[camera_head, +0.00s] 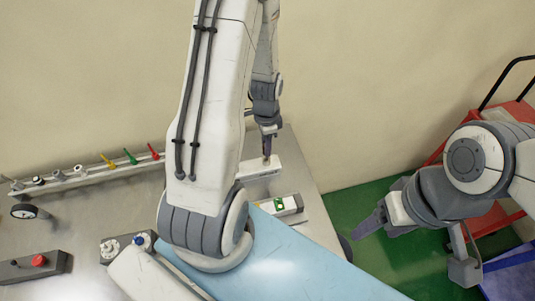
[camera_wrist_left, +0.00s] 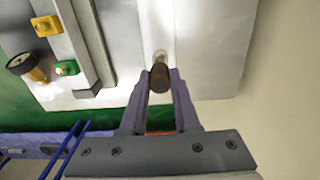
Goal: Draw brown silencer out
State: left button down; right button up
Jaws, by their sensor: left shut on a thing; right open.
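The brown silencer (camera_wrist_left: 159,79) is between the fingertips of my left gripper (camera_wrist_left: 160,88) in the left wrist view, with a pale, bright end showing beyond it. My left gripper (camera_head: 267,146) is shut on it and points down over a white block (camera_head: 256,187) at the table's far right corner. In the head view only a small light bit of the silencer (camera_head: 266,160) shows below the fingers. I cannot tell whether it still sits in the block. My right gripper (camera_head: 369,225) is open and empty, off the table at the right.
A block with a green part (camera_head: 280,204) stands just in front of the white block. A rail (camera_head: 85,178) with coloured levers runs along the back left. A gauge (camera_head: 24,211) and a box with a red button (camera_head: 39,261) are at left.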

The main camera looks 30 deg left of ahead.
pick_arm(q)
jog(key=shift+r, duration=0.1)
jog(key=shift+r+p, duration=2.1)
jog(key=shift+r, duration=0.3)
